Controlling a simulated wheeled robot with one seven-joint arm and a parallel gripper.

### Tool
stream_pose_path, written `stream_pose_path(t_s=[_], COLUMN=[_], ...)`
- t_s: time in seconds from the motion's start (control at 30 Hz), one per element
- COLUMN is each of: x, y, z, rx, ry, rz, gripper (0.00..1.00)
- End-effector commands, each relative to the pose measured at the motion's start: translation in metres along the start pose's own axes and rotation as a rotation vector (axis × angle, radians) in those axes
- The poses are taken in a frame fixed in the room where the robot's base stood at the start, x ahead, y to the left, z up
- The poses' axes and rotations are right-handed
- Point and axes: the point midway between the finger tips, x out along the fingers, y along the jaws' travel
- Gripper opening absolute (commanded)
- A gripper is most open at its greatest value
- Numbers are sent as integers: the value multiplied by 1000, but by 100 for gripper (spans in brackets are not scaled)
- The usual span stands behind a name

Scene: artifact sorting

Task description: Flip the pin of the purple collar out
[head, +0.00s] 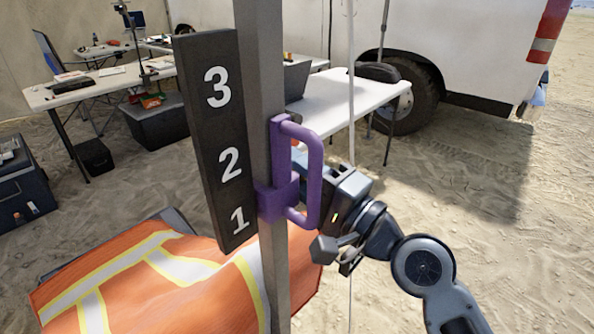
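The purple collar (278,201) sits around the upright grey post (262,90), beside the 1 and 2 of the number board. Its purple loop handle (315,175) stands out to the right of the post. I cannot make out the collar's pin clearly. My gripper (312,172) is at the right of the collar, close behind the handle. The handle and post hide part of its fingers, so I cannot tell whether they are open, shut or touching the collar.
A dark board (215,140) marked 3, 2, 1 runs along the post's left side. An orange vest (150,285) lies below. A white table (345,100) and a white vehicle (470,45) stand behind. Sandy ground (480,210) at the right is open.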

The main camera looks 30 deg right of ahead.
Motion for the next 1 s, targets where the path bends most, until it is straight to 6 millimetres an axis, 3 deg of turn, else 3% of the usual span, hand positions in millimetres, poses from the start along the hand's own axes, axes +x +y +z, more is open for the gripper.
stream_pose_path(t_s=[0.3, 0.57, 0.6, 0.77, 1.0], x=[0, -1, -1, 0, -1], y=[1, 0, 0, 0, 0], z=[-21, -23, -23, -22, -21], rx=[0, -1, -2, -1, 0], ry=[4, 6, 7, 4, 2], rz=[-1, 0, 0, 0, 1], gripper=[0, 0, 40, 55, 55])
